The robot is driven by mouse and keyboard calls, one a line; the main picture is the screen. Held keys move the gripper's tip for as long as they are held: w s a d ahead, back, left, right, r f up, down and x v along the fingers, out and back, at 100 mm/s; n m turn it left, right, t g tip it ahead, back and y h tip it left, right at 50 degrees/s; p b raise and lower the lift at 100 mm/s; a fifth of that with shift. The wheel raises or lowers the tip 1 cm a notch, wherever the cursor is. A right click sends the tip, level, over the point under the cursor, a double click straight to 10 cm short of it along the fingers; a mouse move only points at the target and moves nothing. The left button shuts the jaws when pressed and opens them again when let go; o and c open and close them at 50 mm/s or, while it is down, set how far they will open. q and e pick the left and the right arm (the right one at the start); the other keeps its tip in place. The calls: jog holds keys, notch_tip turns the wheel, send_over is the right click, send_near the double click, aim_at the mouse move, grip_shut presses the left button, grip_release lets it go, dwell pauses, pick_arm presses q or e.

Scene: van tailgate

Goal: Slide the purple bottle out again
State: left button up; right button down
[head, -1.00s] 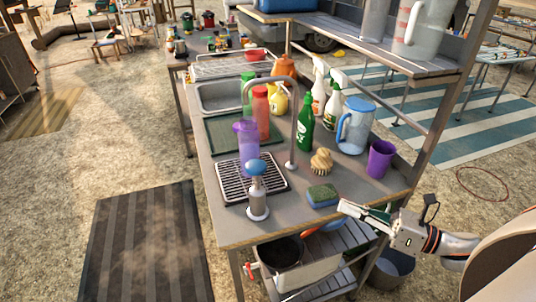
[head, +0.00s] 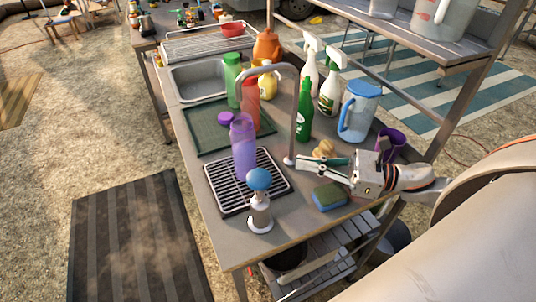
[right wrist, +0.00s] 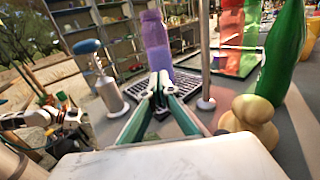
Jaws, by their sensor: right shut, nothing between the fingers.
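The purple bottle (head: 243,148) stands upright at the back of a black wire drain rack (head: 222,189). It is behind the blue-topped soap dispenser (head: 260,205) and left of the tap (head: 293,120). My right gripper (head: 303,166) is right of the tap, over the counter, with its fingers shut and empty, pointing left. In the right wrist view the bottle (right wrist: 157,45) stands straight beyond the shut fingertips (right wrist: 160,80), apart from them. At that view's left edge a white and black part (right wrist: 45,120) appears to be my left arm; its fingers are unclear.
A green bottle (head: 304,112), blue jug (head: 358,112) and purple cup (head: 389,146) stand behind. Red (head: 251,105) and green (head: 232,80) bottles stand beyond the purple one.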

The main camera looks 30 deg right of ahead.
aim_at(244, 149)
jog(key=x, duration=0.7)
jog(key=shift+d+r, duration=0.1)
jog(key=shift+p+x, duration=0.4)
jog(key=shift+x, duration=0.6)
jog(key=shift+w, duration=0.2)
pick_arm(q)
jog(key=shift+w+r, duration=0.6)
jog(key=shift+r, duration=0.35)
jog(key=shift+s+f, duration=0.1)
jog(key=shift+f, duration=0.05)
pick_arm(e)
jog(key=shift+a, duration=0.25)
